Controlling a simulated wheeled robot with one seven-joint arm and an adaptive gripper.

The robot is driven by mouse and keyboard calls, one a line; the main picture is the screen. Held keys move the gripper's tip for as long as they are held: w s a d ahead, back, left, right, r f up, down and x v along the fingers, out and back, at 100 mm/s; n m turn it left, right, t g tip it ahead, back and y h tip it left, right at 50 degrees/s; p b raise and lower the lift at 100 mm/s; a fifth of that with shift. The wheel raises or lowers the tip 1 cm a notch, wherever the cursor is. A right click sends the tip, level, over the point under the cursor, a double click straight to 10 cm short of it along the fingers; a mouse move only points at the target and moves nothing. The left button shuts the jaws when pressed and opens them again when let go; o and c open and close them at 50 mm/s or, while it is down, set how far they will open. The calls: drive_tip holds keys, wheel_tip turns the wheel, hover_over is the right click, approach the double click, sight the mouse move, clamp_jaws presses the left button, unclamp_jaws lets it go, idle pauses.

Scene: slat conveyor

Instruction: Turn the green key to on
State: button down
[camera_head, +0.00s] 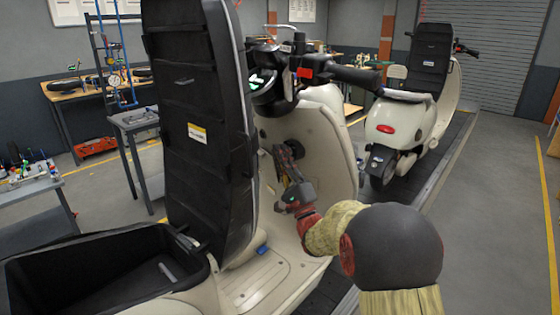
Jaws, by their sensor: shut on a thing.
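A cream scooter (325,150) stands close in front of me with its front panel facing me. A dark round ignition lock (296,148) sits on that panel. My gripper (281,158) reaches up to the panel just at the lock, and its fingers are closed at the lock. The green key does not show; the fingers hide that spot. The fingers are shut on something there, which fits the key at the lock. The dashboard display (257,84) shows light green and white marks.
The raised black seat (190,110) stands left of my gripper, over an open storage bin (100,275). The handlebar (340,74) is above. A second scooter (400,115) stands behind on the conveyor (440,165). Workbenches stand at left; the right floor is clear.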

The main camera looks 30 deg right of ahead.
drive_tip(key=shift+h+b, duration=0.3)
drive_tip(key=c, duration=1.9)
unclamp_jaws()
drive_tip(key=v, duration=1.2)
drive_tip(key=shift+f, duration=0.2)
drive_tip(key=shift+w+d, duration=0.1)
drive_tip(key=shift+w, duration=0.05)
drive_tip(key=s+d+r, duration=0.1)
drive_tip(key=s+d, duration=0.2)
drive_tip(key=s, duration=0.6)
drive_tip(key=shift+s+d, duration=0.2)
drive_tip(key=shift+s, duration=0.05)
